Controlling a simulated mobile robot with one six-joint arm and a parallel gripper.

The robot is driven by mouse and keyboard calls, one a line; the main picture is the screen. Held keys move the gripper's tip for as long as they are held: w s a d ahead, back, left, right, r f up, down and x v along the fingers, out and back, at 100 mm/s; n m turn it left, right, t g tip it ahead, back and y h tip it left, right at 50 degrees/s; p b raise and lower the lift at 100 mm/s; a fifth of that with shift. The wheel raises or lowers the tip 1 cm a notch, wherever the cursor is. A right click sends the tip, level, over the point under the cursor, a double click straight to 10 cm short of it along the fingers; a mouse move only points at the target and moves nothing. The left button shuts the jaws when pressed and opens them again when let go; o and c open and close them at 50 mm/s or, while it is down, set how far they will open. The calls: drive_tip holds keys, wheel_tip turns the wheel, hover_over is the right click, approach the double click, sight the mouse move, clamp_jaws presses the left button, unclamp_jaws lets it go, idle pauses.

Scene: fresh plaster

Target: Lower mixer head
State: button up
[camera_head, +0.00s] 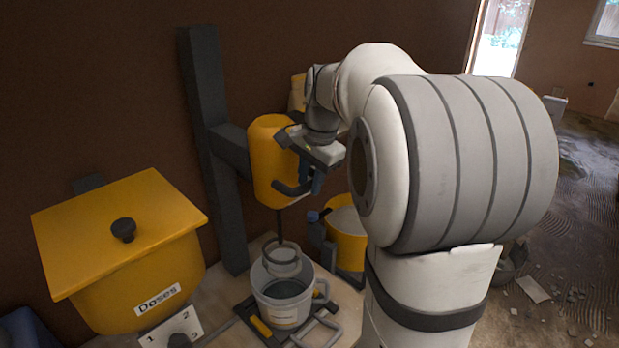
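The yellow mixer head (268,165) hangs on a dark bracket from a dark upright post (207,140). A dark curved handle (290,188) sticks out at its lower front. A thin shaft runs down from the head toward a grey bucket (284,302) below it, and a ring-shaped part shows at the bucket's mouth. My gripper (306,180) is at the right side of the mixer head, close to the handle. Its fingers are partly hidden, and I cannot tell whether they are around the handle or only beside it.
A yellow box labelled "Doses" (115,262) with a lid and a numbered dial (172,338) stands at the left. Another yellow container (346,238) stands behind the bucket, partly hidden by my arm. The bucket sits on a dark base (247,312). Open floor lies at the right.

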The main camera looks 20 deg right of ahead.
clamp_jaws()
wheel_tip(320, 180, down, 19)
drive_tip(key=b, duration=1.1)
drive_tip(key=shift+s+b, duration=0.15)
drive_tip(key=shift+b, duration=0.15)
drive_tip(key=shift+f, duration=0.15)
drive_tip(key=shift+o, duration=0.7)
unclamp_jaws()
drive_tip(key=shift+o, duration=1)
